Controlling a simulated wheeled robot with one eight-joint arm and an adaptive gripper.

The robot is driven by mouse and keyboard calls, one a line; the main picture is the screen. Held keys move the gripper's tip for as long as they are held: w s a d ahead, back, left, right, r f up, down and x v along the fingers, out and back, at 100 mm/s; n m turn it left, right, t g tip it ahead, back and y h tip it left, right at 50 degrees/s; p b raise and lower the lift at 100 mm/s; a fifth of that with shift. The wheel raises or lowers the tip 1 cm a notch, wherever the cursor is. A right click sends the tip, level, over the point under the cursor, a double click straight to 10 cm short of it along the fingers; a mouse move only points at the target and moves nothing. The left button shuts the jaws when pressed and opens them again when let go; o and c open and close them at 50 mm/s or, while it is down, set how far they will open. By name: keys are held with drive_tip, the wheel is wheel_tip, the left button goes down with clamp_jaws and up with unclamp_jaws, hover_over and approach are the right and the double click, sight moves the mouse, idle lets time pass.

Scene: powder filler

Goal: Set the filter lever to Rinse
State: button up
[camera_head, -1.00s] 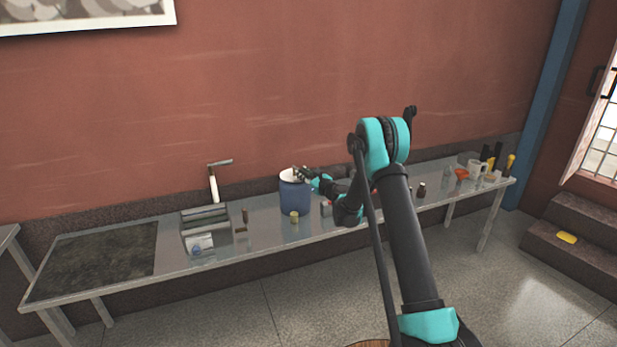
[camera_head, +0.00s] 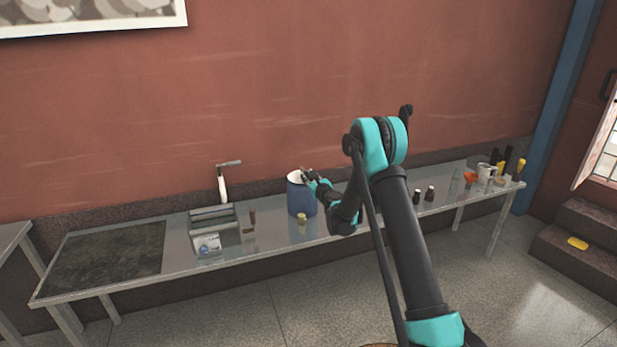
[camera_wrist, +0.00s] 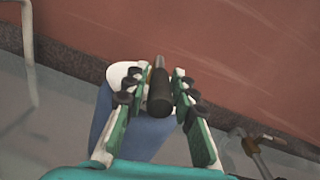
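In the head view a blue canister (camera_head: 300,198) with a white top stands on the metal table, and my gripper (camera_head: 308,174) is at its upper right rim. In the wrist view a dark cylindrical grip (camera_wrist: 159,98) on a thin rod (camera_wrist: 159,64) lies between the fingers of my gripper (camera_wrist: 164,73). The fingers lean inward on both sides of it; whether they press on it is unclear. The canister (camera_wrist: 147,138) shows behind the fingers. I see no readable label or Rinse mark. What the rod joins is hidden.
A small yellowish cylinder (camera_head: 302,218) stands in front of the canister.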

drive_tip(key=o, duration=0.4)
drive_tip(key=shift+c, duration=0.2)
drive_tip(key=v, duration=1.2)
drive_tip(key=shift+r, duration=0.1)
drive_tip(key=s+d+r+n+g, duration=0.2)
drive_tip(key=s+r+n+g, duration=0.1)
drive_tip(key=s+n, duration=0.5)
drive_tip(key=s+d+r+n+g, duration=0.3)
drive_tip(key=s+n, duration=0.5)
drive_tip(key=s, duration=0.1)
drive_tip(key=s+d+f+n+g+h, duration=0.2)
drive_tip(key=s+d+n, duration=0.2)
drive_tip(key=s, duration=0.5)
drive_tip(key=s+d+f+n+g+h, duration=0.2)
drive_tip(key=s+d+f+n+h, duration=0.1)
drive_tip(key=s+d, duration=0.5)
drive_tip(key=s+d+f+n+g+h, duration=0.1)
drive_tip(key=s+d+f+n+h, duration=0.2)
drive_tip(key=s, duration=0.8)
drive_tip(key=d+n, duration=0.2)
drive_tip(key=d, duration=0.1)
drive_tip(key=shift+s+d+f+g, duration=0.25)
drive_tip(key=shift+s+d+g, duration=0.05)
drive_tip(key=shift+d+g, duration=0.1)
